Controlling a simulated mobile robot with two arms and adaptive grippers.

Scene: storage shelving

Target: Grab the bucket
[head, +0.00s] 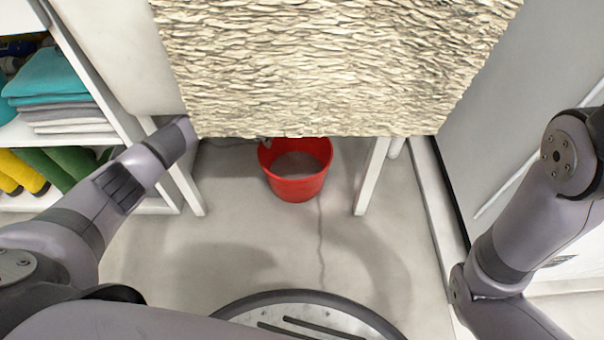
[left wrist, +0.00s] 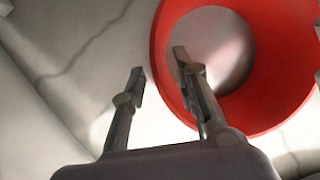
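The red bucket (head: 296,184) stands upright on the floor under the table, its near side and open top visible and its far rim partly hidden by the tabletop. It also fills the upper right of the left wrist view (left wrist: 270,118). My left arm reaches under the table, and only a small part of my left gripper (head: 264,143) shows at the bucket's upper left rim. In the left wrist view the left gripper (left wrist: 160,70) is open, with one finger outside the rim and the other over the bucket's opening. Contact cannot be told. My right gripper is out of view.
The table's rough, stone-like top (head: 330,60) overhangs the bucket, with white legs (head: 372,176) either side. A shelf with folded towels (head: 55,85) stands at left, a pale panel (head: 500,110) at right. The floor (head: 240,235) before the bucket is clear.

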